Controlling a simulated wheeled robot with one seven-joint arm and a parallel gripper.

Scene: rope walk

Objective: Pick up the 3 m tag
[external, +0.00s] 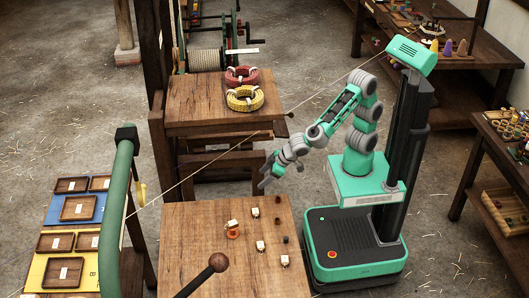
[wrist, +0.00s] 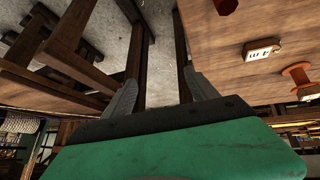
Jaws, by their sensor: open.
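A small pale tag (wrist: 262,49) lies on the wooden table in the wrist view, right of my gripper; its dark marking looks like an upside-down "3 m". An orange spool lies beside it, so it seems to be the tag (external: 232,224) by the orange spool in the external view. Other similar tags (external: 260,245) lie on that table, their markings too small to read. My gripper (external: 265,184) is open and empty, just past the table's far edge. Its two fingers (wrist: 160,94) show apart in the wrist view, with floor between them.
A second table (external: 190,115) with yellow (external: 244,98) and red rope coils stands behind. A thin line stretches across above.

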